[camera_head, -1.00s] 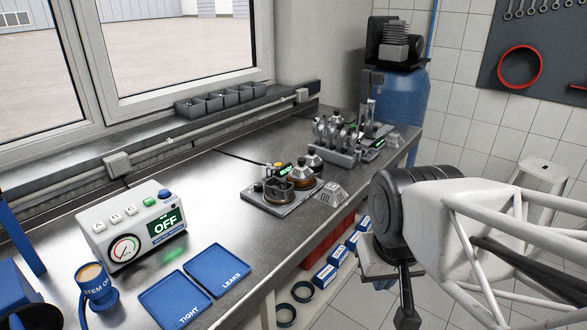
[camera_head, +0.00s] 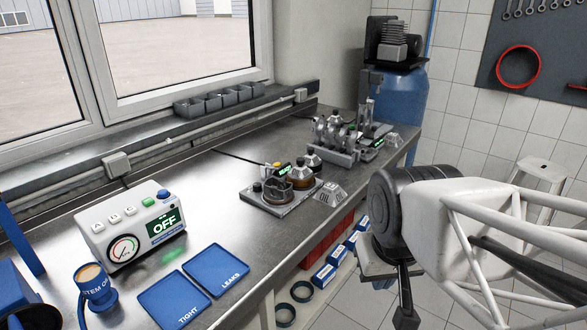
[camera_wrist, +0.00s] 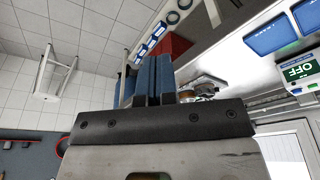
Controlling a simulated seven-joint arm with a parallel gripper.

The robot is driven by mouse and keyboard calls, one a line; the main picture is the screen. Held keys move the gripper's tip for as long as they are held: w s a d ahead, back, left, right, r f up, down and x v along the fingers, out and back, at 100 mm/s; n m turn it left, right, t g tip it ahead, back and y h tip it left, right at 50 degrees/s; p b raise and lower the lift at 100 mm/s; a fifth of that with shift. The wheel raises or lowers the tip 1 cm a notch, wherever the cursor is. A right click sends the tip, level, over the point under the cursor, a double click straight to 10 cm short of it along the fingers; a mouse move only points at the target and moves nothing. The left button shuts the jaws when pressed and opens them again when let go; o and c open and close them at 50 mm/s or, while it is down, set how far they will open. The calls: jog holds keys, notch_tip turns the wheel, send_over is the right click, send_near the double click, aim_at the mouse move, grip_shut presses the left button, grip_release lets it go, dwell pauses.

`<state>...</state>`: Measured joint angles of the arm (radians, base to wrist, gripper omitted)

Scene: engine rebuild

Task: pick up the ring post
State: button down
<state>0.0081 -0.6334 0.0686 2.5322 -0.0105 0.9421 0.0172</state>
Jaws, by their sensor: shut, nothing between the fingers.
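I cannot make out for certain which part is the ring post. In the wrist view, my gripper (camera_wrist: 154,65) shows as blue fingers close together, shut and empty. In the head view, my arm is at the right, in front of the bench edge and apart from the fixture. The fingertips are not clear there.
A tester (camera_head: 133,228) reading OFF stands on the left of the bench. Blue trays marked TIGHT (camera_head: 175,301) and LEAKS (camera_head: 216,270) lie in front. A blue cup-like stand (camera_head: 97,290) is beside them. A grey multi-part assembly (camera_head: 335,140) stands farther back. The bench between has bare room.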

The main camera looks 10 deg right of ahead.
jog(key=c, duration=0.7)
grip_release()
jog(key=m+t+y, duration=0.6)
jog(key=m+y, duration=0.4)
jog(key=m, duration=1.2)
send_over(300, 171)
jog(key=s+a, duration=0.1)
jog(key=s, duration=1.3)
notch_tip(300, 171, down, 4)
jog(key=w+d+f+m+t, duration=0.1)
jog(key=w+d+f+m, duration=0.1)
jog(key=w, duration=0.4)
jog(key=w+d+f+m+t+h, duration=0.1)
jog(key=w+d+f+m+t, duration=0.1)
jog(key=w+f+m, duration=0.3)
jog(key=shift+w+d+t+h, duration=0.3)
jog(key=shift+w+d, duration=0.05)
jog(key=shift+d, duration=0.2)
